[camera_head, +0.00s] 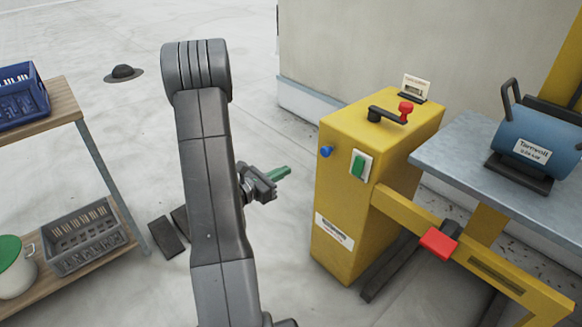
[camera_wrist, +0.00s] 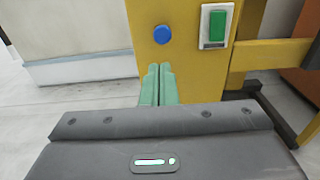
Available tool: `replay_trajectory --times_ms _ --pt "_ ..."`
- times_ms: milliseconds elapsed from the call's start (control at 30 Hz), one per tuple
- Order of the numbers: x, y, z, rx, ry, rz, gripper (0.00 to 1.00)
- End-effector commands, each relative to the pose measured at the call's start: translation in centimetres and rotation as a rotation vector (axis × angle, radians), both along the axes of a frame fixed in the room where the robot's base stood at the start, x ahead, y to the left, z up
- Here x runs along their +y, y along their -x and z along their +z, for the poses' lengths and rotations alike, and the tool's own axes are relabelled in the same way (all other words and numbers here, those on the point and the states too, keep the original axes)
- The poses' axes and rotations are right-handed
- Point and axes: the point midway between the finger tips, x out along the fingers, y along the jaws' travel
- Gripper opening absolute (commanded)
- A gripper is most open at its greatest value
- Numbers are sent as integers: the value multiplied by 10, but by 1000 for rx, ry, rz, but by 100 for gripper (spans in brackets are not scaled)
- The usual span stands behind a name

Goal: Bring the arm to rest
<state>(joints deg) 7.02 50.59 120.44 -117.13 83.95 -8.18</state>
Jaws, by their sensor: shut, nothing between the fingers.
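My arm stands raised in the middle of the head view. My gripper (camera_head: 280,173) is at its end, with green fingers pointing right toward the yellow cabinet. In the wrist view the two fingers of my gripper (camera_wrist: 156,86) lie side by side, shut and empty. They are apart from the yellow cabinet (camera_head: 341,215), as the head view shows floor between them. The cabinet's blue button (camera_wrist: 162,34) and green switch (camera_wrist: 216,26) are in front of the fingers in the wrist view.
A crank with a red knob (camera_head: 406,108) tops the cabinet. A yellow bar with a red block (camera_head: 438,242) extends right. A grey table (camera_head: 450,150) holds a blue drum (camera_head: 535,143). A wooden shelf (camera_head: 62,104) with crates stands left. Open floor lies behind my arm.

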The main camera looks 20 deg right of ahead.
Motion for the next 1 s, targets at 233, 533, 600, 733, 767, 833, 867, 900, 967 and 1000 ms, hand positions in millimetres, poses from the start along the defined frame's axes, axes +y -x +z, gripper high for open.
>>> replay_trajectory --times_ms 233,533,600,733,767,833,867,900,967,1000 --pt "5 2 0 0 0 0 0" --pt "2 1 0 0 0 -1 0" --pt "-2 0 -1 -1 0 -2 0" --pt "-16 -5 -1 -2 0 -4 0" --pt "-20 -6 -1 -2 0 -5 0" --pt "-31 -10 -2 -1 0 -5 0" --pt "-35 -12 -2 -2 0 -5 0" --pt "-41 -14 -2 -3 0 -5 0" --pt "-51 -17 -3 -2 -1 -4 0" --pt "-57 -20 -3 -2 0 -5 0"
